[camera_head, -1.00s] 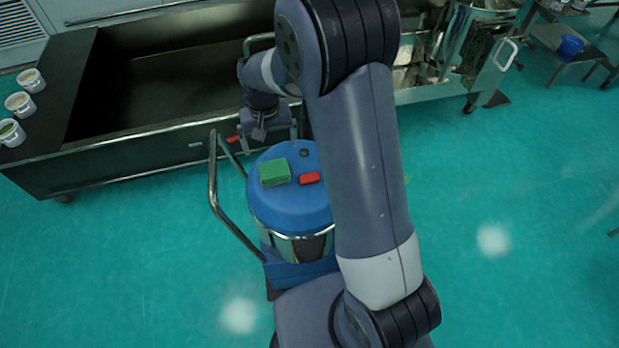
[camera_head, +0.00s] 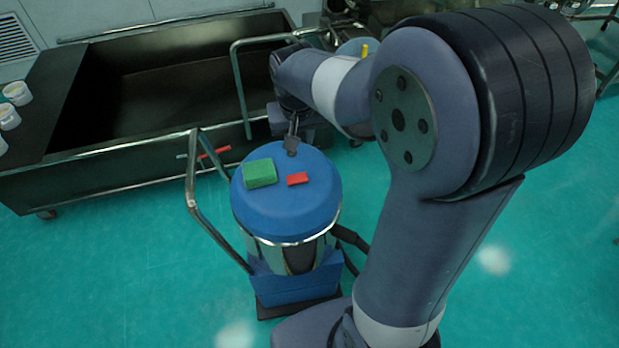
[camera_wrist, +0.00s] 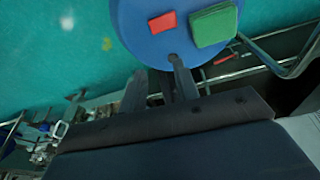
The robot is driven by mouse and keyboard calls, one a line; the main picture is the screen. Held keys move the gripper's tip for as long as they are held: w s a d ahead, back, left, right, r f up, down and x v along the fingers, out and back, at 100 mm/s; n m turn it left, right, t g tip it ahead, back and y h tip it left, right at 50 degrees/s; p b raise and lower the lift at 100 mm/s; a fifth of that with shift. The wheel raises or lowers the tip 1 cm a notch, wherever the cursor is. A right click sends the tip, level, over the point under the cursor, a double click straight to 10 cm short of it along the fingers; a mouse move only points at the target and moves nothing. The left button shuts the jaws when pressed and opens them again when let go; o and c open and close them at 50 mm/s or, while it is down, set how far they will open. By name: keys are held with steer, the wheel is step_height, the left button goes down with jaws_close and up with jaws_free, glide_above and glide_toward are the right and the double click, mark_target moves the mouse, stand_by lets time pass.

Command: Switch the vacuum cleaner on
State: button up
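The vacuum cleaner (camera_head: 287,216) stands upright on the floor, with a round blue lid, a metal drum and a blue base. Its lid also shows in the wrist view (camera_wrist: 143,40). A green block (camera_head: 260,174) and a smaller red block (camera_head: 298,179) are on the lid. My gripper (camera_head: 294,146) is at the lid's far edge. In the wrist view my gripper (camera_wrist: 158,72) is open, its two dark fingers apart with nothing visibly held. One fingertip is close to a small dark spot on the lid; I cannot tell if they touch.
A bent metal handle (camera_head: 191,195) rises left of the vacuum cleaner. Behind it is a long dark metal trough (camera_head: 120,176) with a metal rail. White tubs (camera_head: 17,94) stand at the far left. A dark hose (camera_head: 351,238) is at the cleaner's right. Green floor is clear at front left.

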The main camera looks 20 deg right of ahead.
mark_target(306, 173)
steer(key=shift+s+d, duration=0.3)
steer(key=shift+d, duration=0.1)
steer(key=c, duration=0.3)
jaws_close()
steer(key=x, duration=1.2)
steer(key=shift+s+d+f, duration=0.2)
steer(key=shift+f, duration=0.75)
steer(key=shift+f, duration=0.1)
steer(key=shift+d+f+b, duration=0.25)
steer(key=shift+f+b, duration=0.2)
steer(key=shift+b, duration=0.35)
steer(key=shift+r, duration=0.2)
